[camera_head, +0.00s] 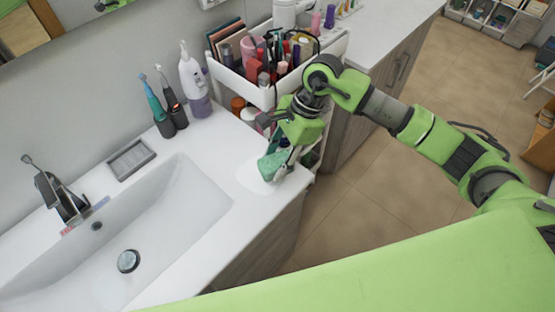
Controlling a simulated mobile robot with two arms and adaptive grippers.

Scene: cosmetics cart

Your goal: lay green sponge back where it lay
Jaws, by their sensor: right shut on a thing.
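The green sponge (270,166) is a pale green, soft-looking block near the right edge of the white sink counter. My right gripper (283,164) is shut on it, reaching in from the right beside the cart. A white, low dish (247,179) lies on the counter beneath and beside the sponge. I cannot tell whether the sponge touches the dish. My left gripper is not in view.
The white cosmetics cart (235,88) stands close behind my right gripper, its top tray full of bottles and tubes. A pump bottle (195,85), electric toothbrushes (160,117) and a grey soap tray (131,159) stand left. The sink basin (150,235) lies front left.

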